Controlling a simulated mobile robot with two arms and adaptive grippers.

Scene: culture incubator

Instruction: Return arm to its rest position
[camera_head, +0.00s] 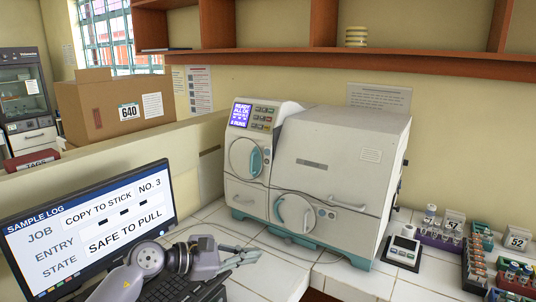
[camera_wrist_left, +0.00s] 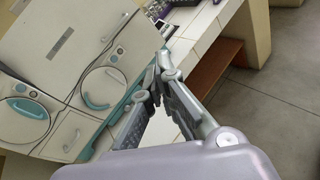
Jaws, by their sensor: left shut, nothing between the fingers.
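My left gripper (camera_head: 240,256) comes in from the lower left of the head view, above the keyboard and tiled counter in front of the incubator. Its fingers are shut and hold nothing. In the left wrist view the fingers (camera_wrist_left: 160,70) meet at their tips, with the incubator to their left. The white incubator (camera_head: 330,165) stands on the counter with its doors closed and a lit blue display. It also shows tilted in the left wrist view (camera_wrist_left: 60,50). My right gripper is not in view.
A monitor (camera_head: 90,225) stands at the left, reading "SAFE TO PULL", with a keyboard (camera_head: 185,290) below it. Tube racks (camera_head: 440,238) and a small white device (camera_head: 402,250) stand to the right of the incubator. A cable lies on the counter (camera_head: 230,215). A shelf (camera_head: 410,65) runs above.

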